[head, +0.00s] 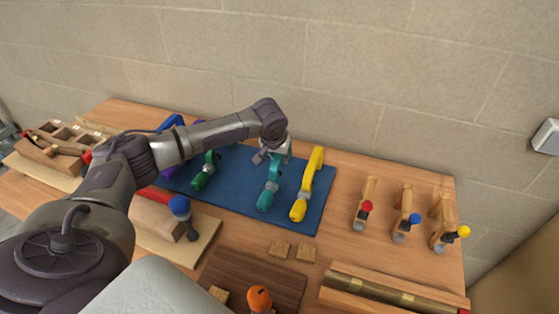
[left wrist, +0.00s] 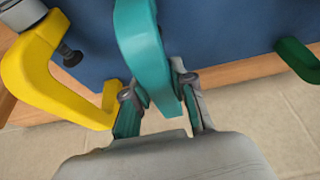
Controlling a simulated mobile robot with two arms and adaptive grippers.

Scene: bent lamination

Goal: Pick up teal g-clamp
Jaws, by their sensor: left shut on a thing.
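The teal g-clamp (head: 268,190) lies on the blue mat (head: 237,182), between a green clamp and a yellow clamp. My left gripper (head: 276,155) is over its far end in the head view. In the left wrist view the teal g-clamp (left wrist: 146,45) runs down between the two fingers of my left gripper (left wrist: 162,105). The fingers are shut on it, one on each side. I cannot tell whether the clamp touches the mat. My right gripper is not in view.
The yellow clamp (head: 307,184) lies close on the right, the green clamp (head: 203,176) on the left. Wooden clamps with red, blue and yellow knobs stand farther right. The wall (head: 350,70) rises just behind the table (head: 340,225).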

